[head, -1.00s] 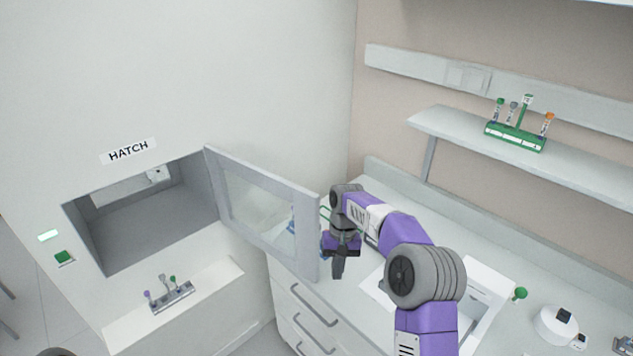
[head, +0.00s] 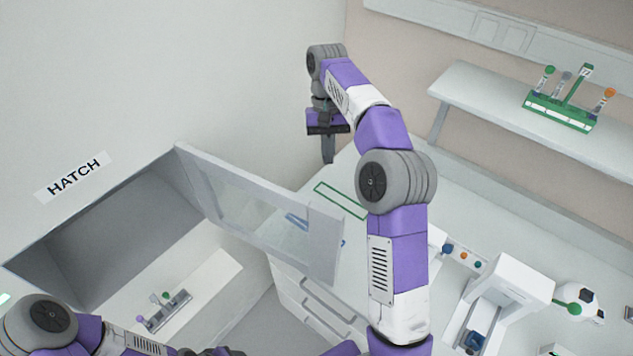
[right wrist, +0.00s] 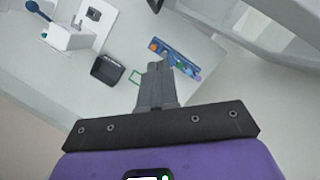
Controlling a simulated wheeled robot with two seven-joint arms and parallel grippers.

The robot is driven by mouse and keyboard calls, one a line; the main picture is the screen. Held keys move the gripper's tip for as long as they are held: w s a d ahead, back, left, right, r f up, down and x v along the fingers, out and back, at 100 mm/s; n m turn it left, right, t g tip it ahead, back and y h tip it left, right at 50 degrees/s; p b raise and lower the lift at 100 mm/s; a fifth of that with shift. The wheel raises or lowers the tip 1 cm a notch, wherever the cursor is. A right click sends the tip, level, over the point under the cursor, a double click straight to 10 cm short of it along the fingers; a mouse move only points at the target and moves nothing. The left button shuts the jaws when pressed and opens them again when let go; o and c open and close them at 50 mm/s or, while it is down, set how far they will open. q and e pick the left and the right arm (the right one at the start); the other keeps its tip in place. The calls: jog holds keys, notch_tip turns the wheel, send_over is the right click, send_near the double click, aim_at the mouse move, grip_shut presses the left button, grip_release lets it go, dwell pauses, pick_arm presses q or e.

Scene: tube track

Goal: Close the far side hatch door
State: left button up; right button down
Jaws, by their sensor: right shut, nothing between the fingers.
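The hatch door (head: 262,213), a pale grey frame with a clear window, stands swung open from the right edge of the HATCH opening (head: 120,225). Its free edge reaches out over the counter's front. The inside of the hatch is grey, and no second door can be made out in it. My right gripper (head: 328,158) is shut and empty, pointing down behind the door and apart from it. It also shows shut in the right wrist view (right wrist: 160,68). My left arm shows at the bottom left, but its gripper is out of frame.
A small rack of tubes (head: 168,312) stands on the ledge below the hatch. A green tube rack (head: 560,110) stands on the wall shelf (head: 500,100). White devices stand on the counter at right. In the right wrist view, a blue rack (right wrist: 174,59) lies beyond my fingers.

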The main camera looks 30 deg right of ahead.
pick_arm(q)
jog(key=shift+s+f+b, duration=0.3)
jog(key=shift+f+b, duration=0.3)
jog(key=shift+b, duration=0.1)
jog(key=shift+s+f+b, duration=0.3)
jog(key=shift+f+b, duration=0.3)
jog(key=shift+b, duration=0.05)
pick_arm(e)
jog(key=s+a+f, duration=0.2)
jog(key=s+f, duration=0.6)
jog(key=f, duration=0.1)
jog(key=shift+a+f, duration=0.3)
jog(key=shift+a, duration=0.05)
jog(key=shift+a, duration=0.1)
